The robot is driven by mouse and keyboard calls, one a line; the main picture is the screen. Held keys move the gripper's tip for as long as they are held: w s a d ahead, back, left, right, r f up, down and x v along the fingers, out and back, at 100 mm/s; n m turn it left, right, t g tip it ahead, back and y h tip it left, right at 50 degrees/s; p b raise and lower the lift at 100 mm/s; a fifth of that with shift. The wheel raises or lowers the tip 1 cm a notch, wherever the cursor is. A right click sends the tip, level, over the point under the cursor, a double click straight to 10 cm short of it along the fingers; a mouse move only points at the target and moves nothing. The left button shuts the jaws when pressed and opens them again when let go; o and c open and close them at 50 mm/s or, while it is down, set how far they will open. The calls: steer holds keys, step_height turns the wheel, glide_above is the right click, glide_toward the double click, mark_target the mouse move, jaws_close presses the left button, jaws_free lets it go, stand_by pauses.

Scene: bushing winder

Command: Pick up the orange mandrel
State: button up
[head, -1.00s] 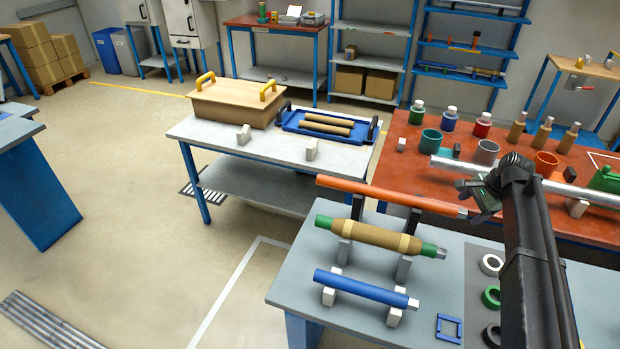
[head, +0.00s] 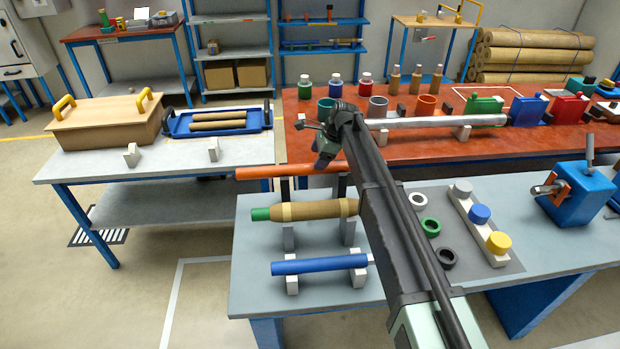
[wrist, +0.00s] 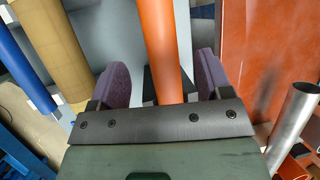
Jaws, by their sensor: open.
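The orange mandrel (head: 270,171) is a long orange bar lying level on dark supports at the back of the grey table. Its right part is hidden behind my arm in the head view. In the wrist view the orange mandrel (wrist: 160,45) runs lengthwise between the two purple finger pads of my gripper (wrist: 161,80). The pads stand apart with gaps on both sides of the bar, so the gripper is open. In the head view my gripper (head: 325,150) is over the mandrel's right part. I cannot tell its exact height above the bar.
Behind, the red table (head: 300,150) holds a silver tube (head: 430,122), cups and bottles. Rings (head: 430,227) lie right of my arm.

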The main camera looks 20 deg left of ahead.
steer(key=shift+a+f, duration=0.25)
steer(key=shift+f, duration=0.2)
steer(key=b+x, duration=0.4)
steer(key=shift+d+f, duration=0.1)
steer(key=shift+f, duration=0.35)
steer(key=shift+a+f+b, duration=0.25)
steer(key=shift+f+b, duration=0.05)
steer(key=shift+b, duration=0.15)
steer(key=shift+r, duration=0.3)
jaws_close()
